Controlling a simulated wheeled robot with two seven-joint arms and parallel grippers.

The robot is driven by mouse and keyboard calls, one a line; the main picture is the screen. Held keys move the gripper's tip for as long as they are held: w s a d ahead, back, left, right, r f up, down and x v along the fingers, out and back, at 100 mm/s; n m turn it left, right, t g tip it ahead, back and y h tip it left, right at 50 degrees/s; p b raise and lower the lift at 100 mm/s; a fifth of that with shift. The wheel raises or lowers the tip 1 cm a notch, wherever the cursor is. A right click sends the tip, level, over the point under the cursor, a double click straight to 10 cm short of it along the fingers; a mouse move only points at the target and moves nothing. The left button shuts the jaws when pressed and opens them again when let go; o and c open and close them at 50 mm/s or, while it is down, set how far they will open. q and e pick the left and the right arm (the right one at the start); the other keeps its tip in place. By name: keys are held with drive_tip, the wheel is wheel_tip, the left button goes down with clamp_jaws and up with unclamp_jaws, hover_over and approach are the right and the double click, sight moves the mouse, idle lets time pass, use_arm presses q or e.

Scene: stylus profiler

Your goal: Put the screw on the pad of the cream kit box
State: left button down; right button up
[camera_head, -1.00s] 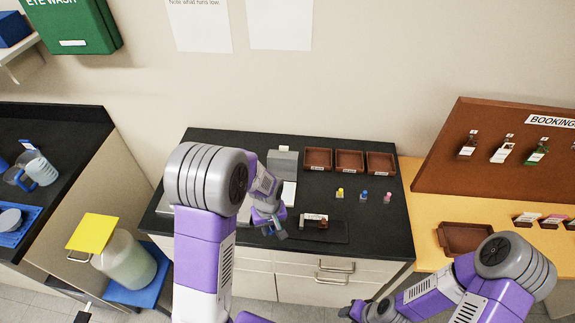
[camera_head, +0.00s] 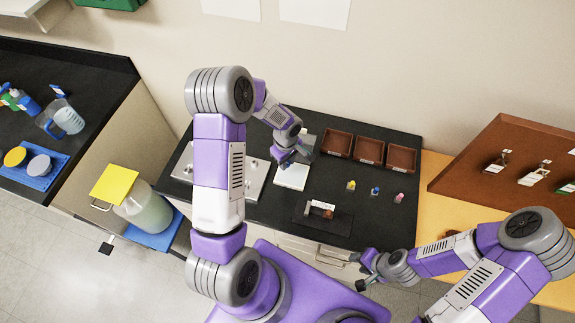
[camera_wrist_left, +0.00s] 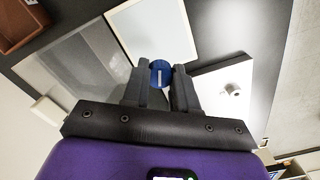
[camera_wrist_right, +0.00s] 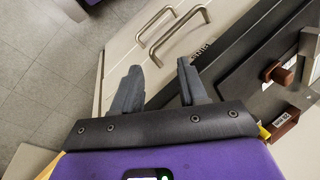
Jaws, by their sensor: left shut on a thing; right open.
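My left gripper (camera_head: 287,161) is shut on a small screw (camera_wrist_left: 160,73) with a round blue head and a pale slot mark. In the left wrist view the screw sits between the fingertips, head towards the camera. A flat white square pad with a cream border (camera_wrist_left: 150,28) lies just beyond the fingertips; it also shows in the head view (camera_head: 291,178), just below the gripper. Whether this is the cream kit box is not clear. The screw appears apart from it. My right gripper (camera_head: 365,269) is open and empty near the bench's front right, by the drawer fronts.
A dark mat (camera_head: 325,228) holds a small piece with a white label and a reddish-brown end. Three brown trays (camera_head: 370,150) stand at the back. Small yellow, blue and pink items (camera_head: 375,191) stand before them. A pale metal plate (camera_head: 250,182) lies left.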

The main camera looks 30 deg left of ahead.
use_arm(q)
wheel_tip(320, 180, down, 3)
drive_tip(key=shift+s+f, duration=0.1)
drive_tip(key=shift+f, duration=0.35)
drive_tip(key=c, duration=0.9)
unclamp_jaws()
drive_tip(key=shift+f, duration=0.1)
